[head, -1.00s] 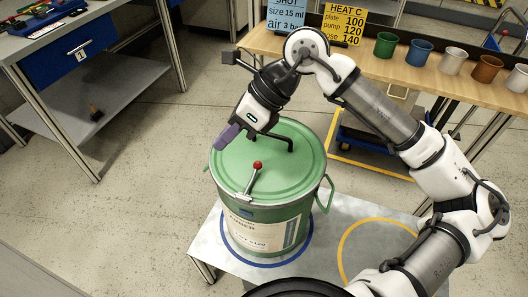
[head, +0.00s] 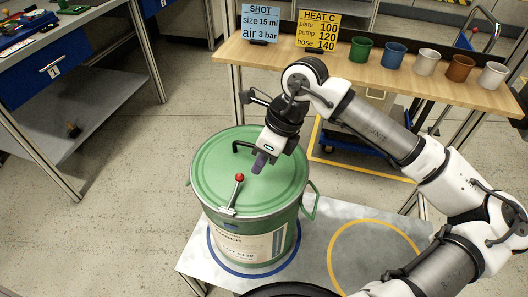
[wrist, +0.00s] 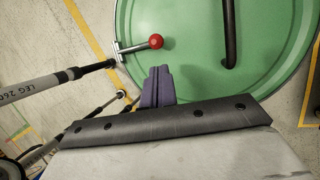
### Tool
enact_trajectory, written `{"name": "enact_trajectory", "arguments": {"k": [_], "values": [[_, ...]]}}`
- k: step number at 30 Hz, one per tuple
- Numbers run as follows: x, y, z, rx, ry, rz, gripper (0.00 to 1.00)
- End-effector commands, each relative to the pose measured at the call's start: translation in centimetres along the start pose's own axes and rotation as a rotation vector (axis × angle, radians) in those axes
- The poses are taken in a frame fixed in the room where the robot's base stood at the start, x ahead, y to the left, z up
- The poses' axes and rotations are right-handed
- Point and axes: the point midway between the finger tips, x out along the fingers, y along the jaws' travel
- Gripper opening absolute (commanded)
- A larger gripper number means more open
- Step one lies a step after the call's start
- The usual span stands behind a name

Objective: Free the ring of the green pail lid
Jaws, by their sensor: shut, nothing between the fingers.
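The green pail (head: 292,222) stands upright on the low grey platform. Its green lid (head: 212,165) has a thin ring (head: 262,214) around the rim. The lever (head: 234,194) starts at the front rim and points inward over the lid, ending in a red ball (head: 239,177). In the wrist view the red ball (wrist: 156,41) and the lid (wrist: 190,65) show beyond my fingers. My gripper (head: 259,163) has purple fingers, shut and empty, above the lid just right of and behind the ball. In the wrist view the fingertips (wrist: 158,72) appear apart from the lever.
A black handle (head: 240,146) rises from the lid behind the lever, close to my gripper. A side handle (head: 311,203) sticks out at the pail's right. A bench (head: 290,68) with signs and several cups stands behind. The platform's yellow circle (head: 331,252) is empty.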

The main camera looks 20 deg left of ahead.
Motion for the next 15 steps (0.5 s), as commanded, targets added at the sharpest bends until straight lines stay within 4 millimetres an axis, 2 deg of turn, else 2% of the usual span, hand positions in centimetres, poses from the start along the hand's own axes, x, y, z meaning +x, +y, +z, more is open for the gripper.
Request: {"name": "enact_trajectory", "arguments": {"k": [3,7,15], "values": [[2.2,0.1,0.1,-0.001,-0.002,0.003,0.00],[4.0,0.1,0.1,-0.001,-0.001,0.002,0.00],[5.4,0.1,0.1,-0.001,-0.001,0.000,0.00]]}}
